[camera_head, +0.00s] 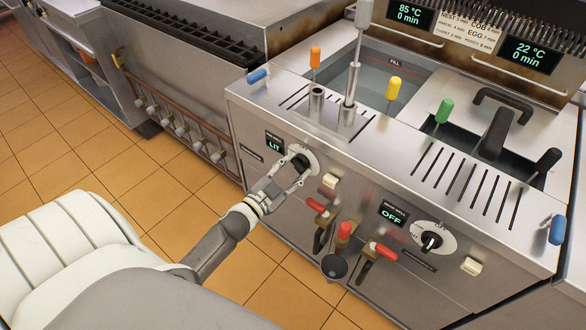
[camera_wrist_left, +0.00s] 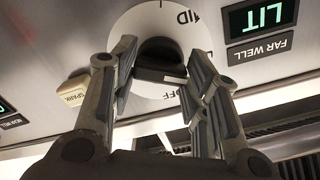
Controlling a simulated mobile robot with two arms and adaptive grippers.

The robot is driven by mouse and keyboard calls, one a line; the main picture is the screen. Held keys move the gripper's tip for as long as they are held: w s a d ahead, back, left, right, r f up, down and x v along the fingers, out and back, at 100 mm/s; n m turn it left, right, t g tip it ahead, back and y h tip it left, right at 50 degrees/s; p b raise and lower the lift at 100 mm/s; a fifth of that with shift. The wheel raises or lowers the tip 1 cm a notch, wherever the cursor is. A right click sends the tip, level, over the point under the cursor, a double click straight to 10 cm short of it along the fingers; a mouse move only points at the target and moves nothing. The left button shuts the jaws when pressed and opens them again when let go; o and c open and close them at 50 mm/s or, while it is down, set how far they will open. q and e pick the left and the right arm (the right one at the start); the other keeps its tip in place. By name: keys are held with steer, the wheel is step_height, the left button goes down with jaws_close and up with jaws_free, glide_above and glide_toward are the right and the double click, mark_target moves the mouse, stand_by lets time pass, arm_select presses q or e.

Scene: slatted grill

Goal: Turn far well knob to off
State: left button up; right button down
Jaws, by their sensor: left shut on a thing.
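The far well knob (camera_wrist_left: 160,60) is a dark grip on a round white dial (camera_wrist_left: 160,22). In the wrist view "MID" and "OFF" are printed on the dial. My left gripper (camera_wrist_left: 162,66) is shut on the knob, one finger on each side. In the head view my left gripper (camera_head: 288,178) reaches the dial (camera_head: 302,153) on the front panel and hides part of it. The exact mark the knob points to is unclear. The far well display (camera_head: 275,144) reads "LIT", as in the wrist view (camera_wrist_left: 262,18). My right gripper is not in view.
A second knob (camera_head: 431,240) sits right, under a display (camera_head: 394,213) reading "OFF". Red-handled levers (camera_head: 318,206) (camera_head: 384,252) stick out between the dials. Cream spark buttons (camera_head: 329,181) (camera_head: 471,266) are beside each dial. Open tiled floor (camera_head: 90,170) lies left.

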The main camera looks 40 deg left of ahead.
arm_select(q)
steer(key=m, duration=0.5)
steer(key=shift+m+b, duration=0.3)
steer(key=shift+m, duration=0.1)
steer(key=m+b, duration=0.1)
steer(key=m, duration=0.4)
steer(key=shift+m, duration=0.5)
steer(key=o, duration=1)
steer(key=shift+s, duration=0.1)
steer(key=s, duration=0.8)
steer(key=s+a, duration=0.1)
steer(key=s, duration=0.2)
steer(key=shift+s, duration=0.4)
